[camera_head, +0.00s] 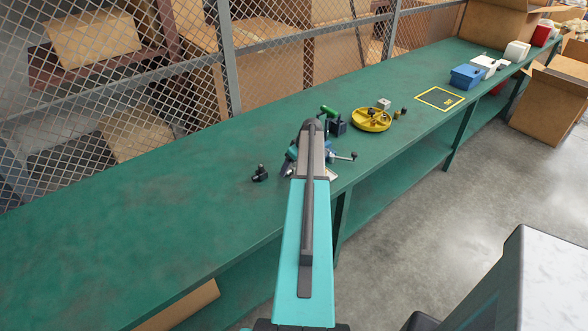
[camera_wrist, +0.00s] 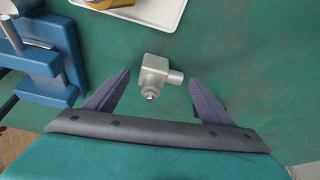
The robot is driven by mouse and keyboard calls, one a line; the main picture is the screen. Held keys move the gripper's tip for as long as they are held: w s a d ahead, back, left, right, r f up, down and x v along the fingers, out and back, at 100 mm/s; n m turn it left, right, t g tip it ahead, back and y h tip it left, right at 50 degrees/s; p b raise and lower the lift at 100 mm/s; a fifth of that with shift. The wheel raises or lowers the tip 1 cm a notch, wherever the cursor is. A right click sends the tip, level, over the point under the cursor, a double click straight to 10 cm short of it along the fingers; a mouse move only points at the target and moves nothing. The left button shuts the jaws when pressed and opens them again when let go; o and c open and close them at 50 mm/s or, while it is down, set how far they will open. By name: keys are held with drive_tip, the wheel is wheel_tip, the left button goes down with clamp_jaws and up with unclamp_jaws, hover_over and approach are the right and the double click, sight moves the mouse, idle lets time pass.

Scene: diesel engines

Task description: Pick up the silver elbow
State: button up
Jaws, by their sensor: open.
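The silver elbow (camera_wrist: 154,74) lies on the green bench top (camera_wrist: 225,75) in the wrist view, with a stub pointing right and a narrower end toward my gripper. My gripper (camera_wrist: 160,78) is open, with one dark finger on each side of the elbow. The elbow lies in the gap between the fingertips, with green bench showing between it and each finger. I cannot tell the height of the fingertips above the bench. In the head view my arm covers that spot, and I cannot make out the elbow.
A blue vise (camera_wrist: 47,62) stands left of my gripper in the wrist view. A white tray (camera_wrist: 150,14) lies just beyond the elbow. In the head view, a black fitting (camera_head: 259,173) and a round yellow tray (camera_head: 362,126) sit nearby. The bench's left part is clear.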

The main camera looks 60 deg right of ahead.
drive_tip(key=shift+c, duration=0.2)
drive_tip(key=c, duration=1.4)
drive_tip(key=shift+o, duration=0.2)
drive_tip(key=shift+r, duration=0.15)
drive_tip(key=shift+r+b, duration=1.3)
drive_tip(key=shift+r, duration=3.6)
